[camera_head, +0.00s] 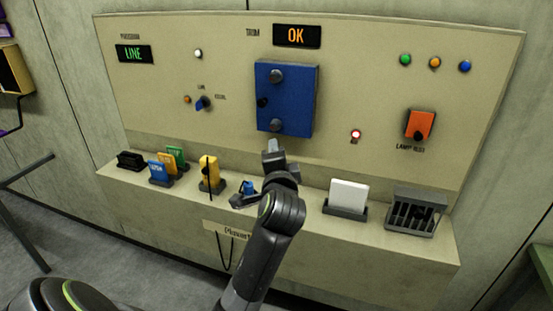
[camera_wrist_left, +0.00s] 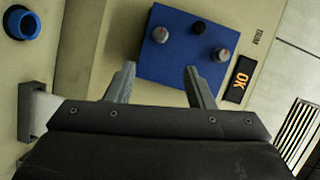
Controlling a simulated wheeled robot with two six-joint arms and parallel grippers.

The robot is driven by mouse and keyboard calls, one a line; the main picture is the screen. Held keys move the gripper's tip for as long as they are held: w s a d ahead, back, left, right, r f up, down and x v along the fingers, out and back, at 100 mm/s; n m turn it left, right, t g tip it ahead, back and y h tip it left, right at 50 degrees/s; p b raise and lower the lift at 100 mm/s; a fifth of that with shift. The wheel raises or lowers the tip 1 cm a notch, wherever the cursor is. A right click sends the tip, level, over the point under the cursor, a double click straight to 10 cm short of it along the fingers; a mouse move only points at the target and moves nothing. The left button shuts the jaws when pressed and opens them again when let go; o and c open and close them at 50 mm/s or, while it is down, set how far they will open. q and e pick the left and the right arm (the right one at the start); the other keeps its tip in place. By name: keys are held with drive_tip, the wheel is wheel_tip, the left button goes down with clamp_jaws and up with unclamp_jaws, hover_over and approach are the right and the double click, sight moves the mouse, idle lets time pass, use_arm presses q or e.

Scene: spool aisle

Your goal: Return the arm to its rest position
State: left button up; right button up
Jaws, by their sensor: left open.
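My left gripper (camera_head: 272,150) is just below the blue panel box (camera_head: 286,97) in the head view. In the left wrist view the same gripper (camera_wrist_left: 160,80) has its two fingers apart, with nothing between them. The blue box (camera_wrist_left: 188,50), with two grey knobs and a dark one, lies beyond the fingertips; I cannot tell the exact gap. My right gripper is not in view.
A shelf (camera_head: 315,203) below the panel holds coloured cards, a yellow block (camera_head: 209,174), a blue piece (camera_head: 248,187), a white card (camera_head: 348,195) and a grey slotted rack (camera_head: 414,212). The display (camera_head: 297,36) reads OK. An orange block (camera_head: 420,124) is on the right.

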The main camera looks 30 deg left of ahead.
use_arm(q)
drive_tip(key=s+f+n+g+h, duration=0.2)
drive_tip(key=s+f+g, duration=0.1)
drive_tip(key=s+f, duration=0.55)
drive_tip(key=s+f+n+g+h, duration=0.25)
drive_tip(key=s+f, duration=0.35)
drive_tip(key=f, duration=0.6)
drive_tip(key=s+d+f+n+g+h, duration=0.15)
drive_tip(key=s+f, duration=0.25)
drive_tip(key=s, duration=0.6)
drive_tip(key=s+d+f+n+g+h, duration=0.1)
drive_tip(key=s+f+n+g+h, duration=0.15)
drive_tip(key=s+f, duration=0.45)
wheel_tip(320, 180, down, 22)
drive_tip(key=s+a+g, duration=0.1)
drive_tip(key=s+g, duration=0.1)
drive_tip(key=s+d+f+g, duration=0.1)
drive_tip(key=s+f, duration=1.3)
drive_tip(key=f, duration=0.2)
drive_tip(key=shift+s+n, duration=0.3)
drive_tip(key=shift+n, duration=0.05)
drive_tip(key=shift+h, duration=0.25)
